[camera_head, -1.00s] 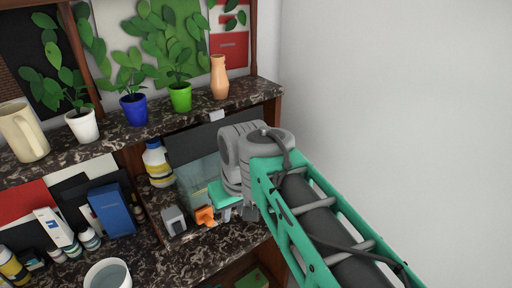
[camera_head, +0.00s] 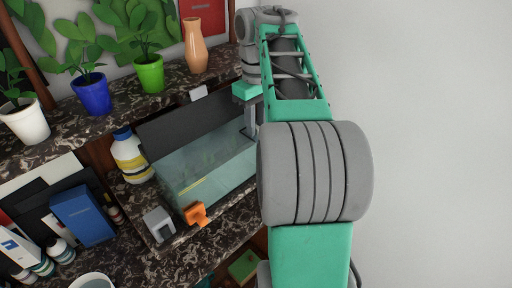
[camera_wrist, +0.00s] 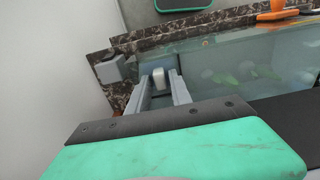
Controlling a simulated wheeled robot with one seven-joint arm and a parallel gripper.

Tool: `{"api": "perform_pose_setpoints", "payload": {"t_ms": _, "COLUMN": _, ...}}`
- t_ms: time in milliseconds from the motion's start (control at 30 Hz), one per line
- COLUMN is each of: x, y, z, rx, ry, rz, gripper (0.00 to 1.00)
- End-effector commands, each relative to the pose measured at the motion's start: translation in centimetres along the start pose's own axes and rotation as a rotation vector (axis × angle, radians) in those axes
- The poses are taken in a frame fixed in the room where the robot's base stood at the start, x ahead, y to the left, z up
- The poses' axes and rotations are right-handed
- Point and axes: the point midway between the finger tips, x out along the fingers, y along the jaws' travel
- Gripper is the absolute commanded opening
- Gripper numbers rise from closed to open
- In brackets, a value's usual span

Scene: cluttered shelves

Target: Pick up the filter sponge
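The fish tank (camera_head: 205,165) stands on the lower marble shelf with its dark lid (camera_head: 185,128) tilted up. My gripper (camera_head: 250,130) points down into the tank's far right corner; in the wrist view (camera_wrist: 160,82) its two grey fingers are apart. A small pale grey block (camera_wrist: 161,77), which may be the filter sponge, shows between and just beyond the fingertips. Gaps show beside it, and I cannot tell whether either finger touches it. In the head view the block is hidden by the gripper and tank wall.
An orange clip-like object (camera_head: 196,213) and a grey block (camera_head: 158,223) are at the tank's front left. A yellow-labelled white bottle (camera_head: 131,158) stands left of the tank. Plants and an orange vase (camera_head: 195,48) line the upper shelf. A grey box (camera_wrist: 112,70) sits beside the tank in the wrist view.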

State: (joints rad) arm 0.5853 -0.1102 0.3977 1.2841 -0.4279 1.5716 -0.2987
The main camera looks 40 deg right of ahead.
Motion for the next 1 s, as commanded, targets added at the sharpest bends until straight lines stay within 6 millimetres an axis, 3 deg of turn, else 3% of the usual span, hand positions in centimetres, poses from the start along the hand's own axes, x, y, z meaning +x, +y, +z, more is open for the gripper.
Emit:
{"api": "perform_pose_setpoints", "payload": {"t_ms": 233, "x": 0.22, "y": 0.07, "z": 0.05, "rx": 0.002, "ry": 0.001, "rz": 0.001, "gripper": 0.25}}
{"api": "perform_pose_setpoints", "payload": {"t_ms": 567, "x": 0.22, "y": 0.06, "z": 0.04, "rx": 0.002, "ry": 0.001, "rz": 0.001, "gripper": 0.00}}
{"api": "perform_pose_setpoints", "payload": {"t_ms": 1000, "x": 0.22, "y": 0.06, "z": 0.04, "rx": 0.002, "ry": 0.001, "rz": 0.001, "gripper": 0.00}}
